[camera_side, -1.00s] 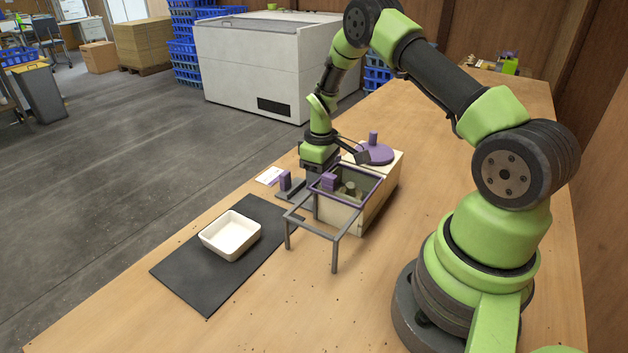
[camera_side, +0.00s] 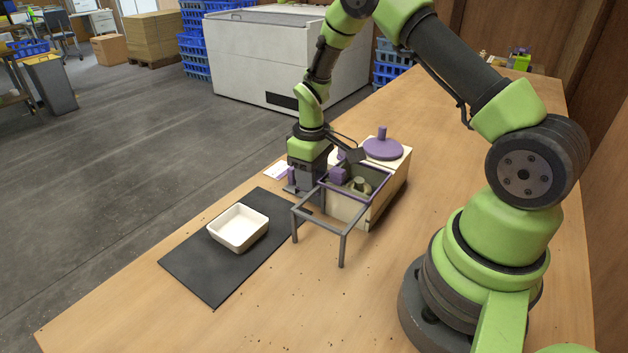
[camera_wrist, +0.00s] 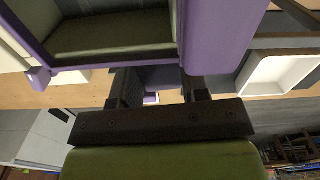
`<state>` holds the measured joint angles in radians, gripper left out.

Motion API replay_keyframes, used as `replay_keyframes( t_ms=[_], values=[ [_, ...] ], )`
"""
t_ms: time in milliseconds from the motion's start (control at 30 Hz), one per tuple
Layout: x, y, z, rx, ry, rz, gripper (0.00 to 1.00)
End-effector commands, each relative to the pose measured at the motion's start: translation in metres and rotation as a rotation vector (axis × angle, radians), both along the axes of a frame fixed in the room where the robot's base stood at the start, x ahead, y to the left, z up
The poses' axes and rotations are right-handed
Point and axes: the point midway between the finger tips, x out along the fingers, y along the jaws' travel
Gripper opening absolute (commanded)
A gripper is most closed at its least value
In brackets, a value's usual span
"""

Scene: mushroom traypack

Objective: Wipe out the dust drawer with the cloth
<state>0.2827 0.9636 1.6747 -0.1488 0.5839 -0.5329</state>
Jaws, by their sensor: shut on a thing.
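I see no cloth that I can make out. I cannot tell whether this is the dust drawer. The purple rim (camera_wrist: 150,55) also crosses the wrist view.
A purple knobbed lid (camera_side: 383,149) lies on the box's back part. A grey metal frame (camera_side: 325,222) stands at the front. A white tray (camera_side: 240,238) sits on a black mat (camera_side: 205,285) to the left. The bare table (camera_side: 310,310) in front has dark specks.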

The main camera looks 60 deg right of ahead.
Motion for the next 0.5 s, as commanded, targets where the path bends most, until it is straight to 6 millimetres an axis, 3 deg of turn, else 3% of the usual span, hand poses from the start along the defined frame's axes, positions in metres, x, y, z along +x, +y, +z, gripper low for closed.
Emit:
replay_keyframes(
  t_ms=[500],
  values=[
    [0.000,-0.001,0.047,-0.002,-0.003,0.002,0.19]
  ],
)
